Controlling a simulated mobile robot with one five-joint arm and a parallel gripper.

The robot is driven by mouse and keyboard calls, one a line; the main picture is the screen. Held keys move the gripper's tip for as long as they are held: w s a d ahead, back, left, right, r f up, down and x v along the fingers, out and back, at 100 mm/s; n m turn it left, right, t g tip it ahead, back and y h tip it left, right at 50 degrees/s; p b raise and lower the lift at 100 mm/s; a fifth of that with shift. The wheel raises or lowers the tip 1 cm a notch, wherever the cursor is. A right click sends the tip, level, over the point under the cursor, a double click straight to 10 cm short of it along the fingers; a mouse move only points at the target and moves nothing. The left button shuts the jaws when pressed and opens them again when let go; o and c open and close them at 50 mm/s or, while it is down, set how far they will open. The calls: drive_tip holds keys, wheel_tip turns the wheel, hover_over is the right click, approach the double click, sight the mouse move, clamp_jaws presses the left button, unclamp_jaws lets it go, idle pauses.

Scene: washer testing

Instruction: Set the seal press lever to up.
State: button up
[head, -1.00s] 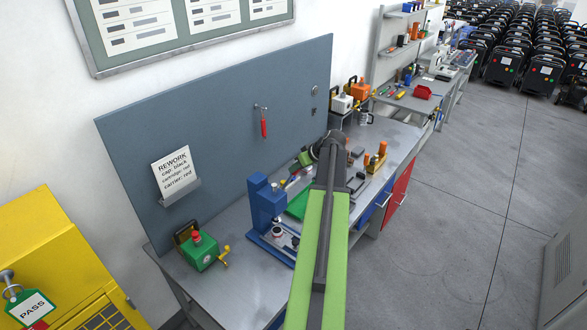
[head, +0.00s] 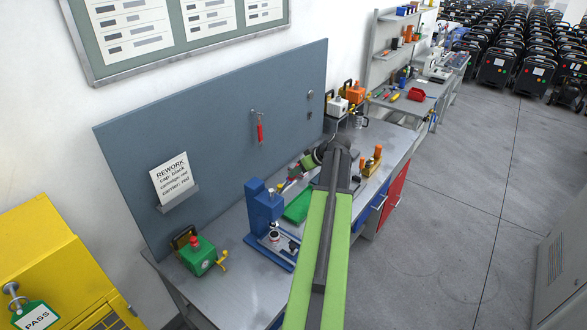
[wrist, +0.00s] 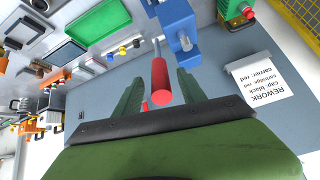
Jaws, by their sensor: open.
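The blue seal press (head: 262,206) stands on the grey bench; its blue body also shows at the top of the wrist view (wrist: 178,22). Its lever is a grey rod with a red grip (wrist: 160,80), which points toward my wrist camera. My gripper (wrist: 158,92) is open, with one green finger on each side of the red grip in the picture. I cannot tell whether the grip lies fully between the fingers or touches them. In the head view my gripper (head: 294,172) is at the right of the press, small and partly hidden by my arm.
A green tray (head: 299,207) lies right of the press. A green box with a red knob (head: 198,256) stands at its left. Orange-topped parts (head: 373,160) stand farther right.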

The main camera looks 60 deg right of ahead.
drive_tip(key=s+a, duration=0.1)
drive_tip(key=s, duration=0.9)
drive_tip(key=shift+s+a, duration=0.25)
drive_tip(key=shift+s, duration=0.15)
drive_tip(key=shift+f, duration=0.15)
